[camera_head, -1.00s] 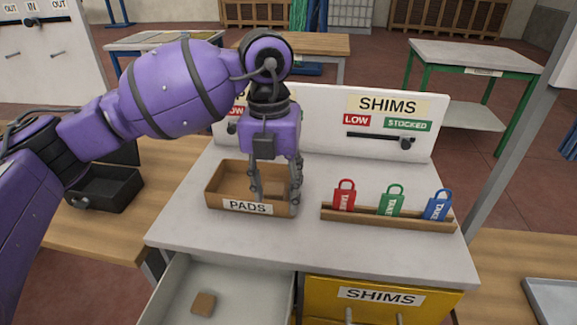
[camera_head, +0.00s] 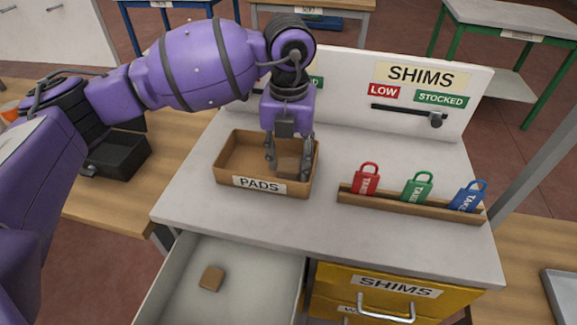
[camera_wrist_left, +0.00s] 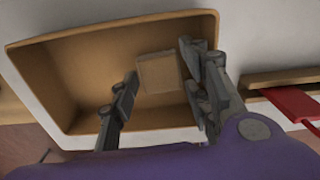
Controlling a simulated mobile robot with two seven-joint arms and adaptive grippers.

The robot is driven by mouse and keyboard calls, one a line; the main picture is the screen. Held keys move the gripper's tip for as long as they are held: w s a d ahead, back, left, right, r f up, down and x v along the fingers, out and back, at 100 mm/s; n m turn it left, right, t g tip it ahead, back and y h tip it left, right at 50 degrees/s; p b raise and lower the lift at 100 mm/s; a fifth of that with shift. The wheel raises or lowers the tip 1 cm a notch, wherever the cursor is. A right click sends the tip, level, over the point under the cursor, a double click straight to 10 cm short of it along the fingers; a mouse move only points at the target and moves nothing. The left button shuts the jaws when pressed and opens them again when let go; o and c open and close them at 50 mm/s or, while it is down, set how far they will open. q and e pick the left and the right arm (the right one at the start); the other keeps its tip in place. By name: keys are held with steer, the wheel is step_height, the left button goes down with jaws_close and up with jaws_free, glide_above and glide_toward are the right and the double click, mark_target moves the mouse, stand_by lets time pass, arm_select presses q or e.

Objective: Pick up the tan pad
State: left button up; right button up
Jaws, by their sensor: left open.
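A tan pad (camera_head: 290,166) lies in the right part of the brown open tray (camera_head: 258,186) labelled PADS, on the grey worktop. My left gripper (camera_head: 288,173) reaches down into the tray with its fingers apart, one on each side of this pad. In the left wrist view, the square pad (camera_wrist_left: 158,73) shows between the two dark fingertips, not clamped. Whether either finger touches it, I cannot tell. A second tan pad (camera_head: 211,278) lies alone in the open grey drawer below. My right gripper is not in view.
Red (camera_head: 366,179), green (camera_head: 417,187) and blue (camera_head: 467,196) tags stand in a wooden rack (camera_head: 408,208) right of the tray. A white SHIMS board (camera_head: 345,80) stands behind. A yellow drawer (camera_head: 390,291) is at front right. A black bin (camera_head: 120,155) is at left.

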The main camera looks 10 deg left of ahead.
arm_select(q)
steer(key=shift+f, duration=0.3)
steer(key=c, duration=0.4)
steer(key=shift+r, duration=0.15)
